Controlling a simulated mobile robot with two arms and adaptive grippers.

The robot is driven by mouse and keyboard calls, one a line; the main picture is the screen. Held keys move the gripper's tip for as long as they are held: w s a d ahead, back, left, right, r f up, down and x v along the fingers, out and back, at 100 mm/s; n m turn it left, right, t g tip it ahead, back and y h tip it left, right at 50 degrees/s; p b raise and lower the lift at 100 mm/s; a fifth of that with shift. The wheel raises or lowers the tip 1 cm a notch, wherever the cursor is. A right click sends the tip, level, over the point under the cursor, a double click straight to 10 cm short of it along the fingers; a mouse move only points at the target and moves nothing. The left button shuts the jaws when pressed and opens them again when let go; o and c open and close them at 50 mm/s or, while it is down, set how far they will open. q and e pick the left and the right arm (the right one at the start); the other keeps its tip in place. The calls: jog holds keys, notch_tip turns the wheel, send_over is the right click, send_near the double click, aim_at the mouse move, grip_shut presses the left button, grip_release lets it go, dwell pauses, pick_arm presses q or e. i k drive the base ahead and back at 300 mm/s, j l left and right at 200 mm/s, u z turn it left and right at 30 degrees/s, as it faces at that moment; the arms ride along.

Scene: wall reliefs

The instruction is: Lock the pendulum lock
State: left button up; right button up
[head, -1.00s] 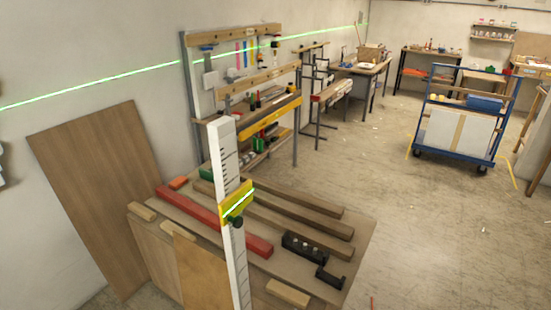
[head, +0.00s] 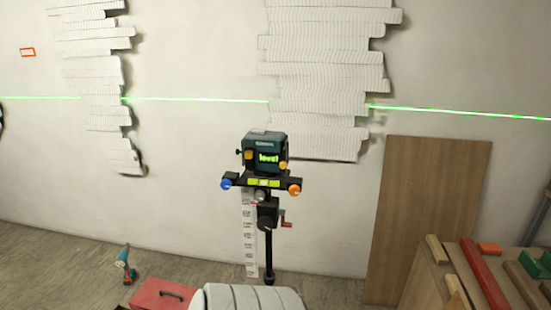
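A dark teal laser level (head: 265,154) stands upright on a black tripod post (head: 269,245) in the middle of the head view. Its display reads "level". Below it is a mount with a blue knob (head: 226,183), an orange knob (head: 294,189) and a small yellow-green bubble vial (head: 263,183). A crank with a red handle (head: 287,224) is on the post. I cannot make out which part is the pendulum lock; a yellow knob (head: 283,166) and a small dark knob (head: 239,152) show on the housing.
A green laser line (head: 190,100) crosses the wall with white layered reliefs (head: 325,75). A wood board (head: 427,220) leans at right beside a workbench (head: 435,280). A red toolbox (head: 160,295) and a drill (head: 125,265) are on the floor at left.

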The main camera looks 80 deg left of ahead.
aim_at(249, 154)
jog(key=u, duration=2.6)
